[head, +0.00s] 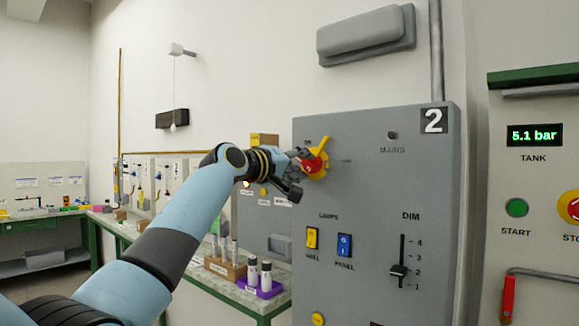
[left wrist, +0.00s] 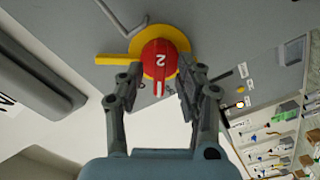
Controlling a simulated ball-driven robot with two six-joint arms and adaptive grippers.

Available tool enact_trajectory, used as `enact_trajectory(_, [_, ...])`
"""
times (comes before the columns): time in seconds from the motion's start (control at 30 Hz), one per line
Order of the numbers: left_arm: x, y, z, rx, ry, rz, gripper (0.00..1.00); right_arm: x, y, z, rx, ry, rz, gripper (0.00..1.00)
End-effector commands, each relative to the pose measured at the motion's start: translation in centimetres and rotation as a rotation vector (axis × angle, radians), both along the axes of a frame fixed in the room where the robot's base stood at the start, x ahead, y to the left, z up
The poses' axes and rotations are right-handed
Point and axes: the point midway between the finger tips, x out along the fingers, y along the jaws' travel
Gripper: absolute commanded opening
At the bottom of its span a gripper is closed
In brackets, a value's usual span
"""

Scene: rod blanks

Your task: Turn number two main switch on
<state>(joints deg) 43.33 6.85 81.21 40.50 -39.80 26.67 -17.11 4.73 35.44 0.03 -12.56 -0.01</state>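The number two main switch is a red rotary knob (head: 311,165) on a yellow disc at the upper left of the grey cabinet (head: 370,200) marked 2. A yellow bar sticks out from the disc, upward in the head view. My left gripper (head: 297,172) is at the knob, its fingers apart on either side of the raised red handle, with gaps visible. The gripper hides part of the knob in the head view. The MAINS lamp (head: 391,135) looks dark. My right gripper is not in view.
Lower on the cabinet are a yellow lamp switch (head: 312,238), a blue panel switch (head: 344,245) and a DIM slider (head: 398,271). A tank panel (head: 540,180) reading 5.1 bar stands right. Below my left arm, a bench holds a purple tray (head: 266,292) with cylinders.

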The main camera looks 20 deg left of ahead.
Motion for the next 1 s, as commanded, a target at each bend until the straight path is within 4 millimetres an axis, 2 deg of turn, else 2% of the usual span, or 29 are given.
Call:
enact_trajectory(0.17, [-2.8,1.1,-0.2,0.005,-0.001,0.002,0.36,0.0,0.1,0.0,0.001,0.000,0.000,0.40])
enact_trajectory(0.4, [-7.9,2.9,-0.2,0.005,0.002,0.002,0.36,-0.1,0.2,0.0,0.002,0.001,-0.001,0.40])
enact_trajectory(0.5, [-9.4,3.5,-0.2,0.004,0.003,0.002,0.36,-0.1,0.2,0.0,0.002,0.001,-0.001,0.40])
enact_trajectory(0.7, [-10.7,3.9,-0.2,0.000,0.004,0.000,0.36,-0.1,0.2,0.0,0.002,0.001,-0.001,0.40])
enact_trajectory(0.93, [-10.8,3.9,-0.1,0.000,0.003,0.000,0.36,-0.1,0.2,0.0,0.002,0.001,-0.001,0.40])
enact_trajectory(1.0, [-10.8,3.9,-0.1,-0.002,0.004,0.000,0.28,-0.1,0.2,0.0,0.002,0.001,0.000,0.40])
